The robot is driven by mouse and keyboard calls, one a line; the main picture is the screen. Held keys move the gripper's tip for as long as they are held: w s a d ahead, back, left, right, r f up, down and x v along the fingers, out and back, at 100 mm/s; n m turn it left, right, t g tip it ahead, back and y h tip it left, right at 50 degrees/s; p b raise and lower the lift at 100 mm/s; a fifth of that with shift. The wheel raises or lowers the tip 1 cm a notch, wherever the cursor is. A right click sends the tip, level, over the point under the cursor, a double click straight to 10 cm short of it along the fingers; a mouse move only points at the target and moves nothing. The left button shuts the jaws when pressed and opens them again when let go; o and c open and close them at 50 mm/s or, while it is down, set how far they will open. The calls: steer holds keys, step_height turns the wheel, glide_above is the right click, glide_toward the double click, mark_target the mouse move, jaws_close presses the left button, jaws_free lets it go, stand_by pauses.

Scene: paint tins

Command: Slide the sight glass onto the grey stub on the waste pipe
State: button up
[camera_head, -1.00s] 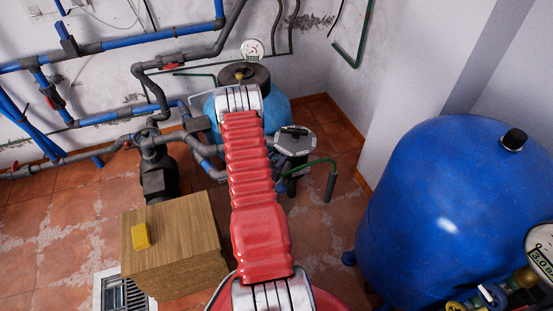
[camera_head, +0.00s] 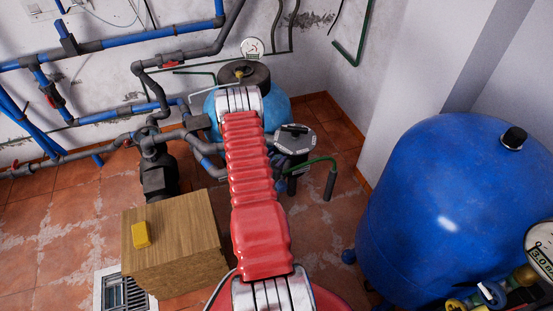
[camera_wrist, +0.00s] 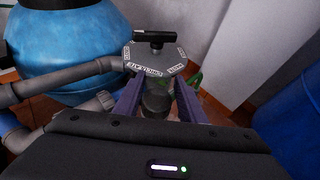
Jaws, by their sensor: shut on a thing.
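In the wrist view, my gripper (camera_wrist: 158,104) points forward, its two dark purple fingers on either side of a dim, greyish, partly see-through cylinder, which I take to be the sight glass (camera_wrist: 157,97). The fingers are shut on it. Its lower end is hidden by my wrist housing. Just beyond and above it is a grey valve head (camera_wrist: 155,60) with white lettering and a black handle, also seen in the head view (camera_head: 294,139). I cannot make out the grey stub or which pipe is the waste pipe. In the head view my red arm hides the gripper.
A light blue tank (camera_wrist: 62,38) stands left of the valve, with grey pipes (camera_wrist: 58,82) running beside it. A large blue tank (camera_head: 450,200) stands at right. A wooden box (camera_head: 175,245) with a yellow block (camera_head: 141,235) sits at left. Tiled floor is open between.

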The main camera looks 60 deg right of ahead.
steer(key=shift+f, duration=0.1)
steer(key=o, duration=1)
steer(key=v, duration=1.3)
steer(key=shift+a, duration=0.3)
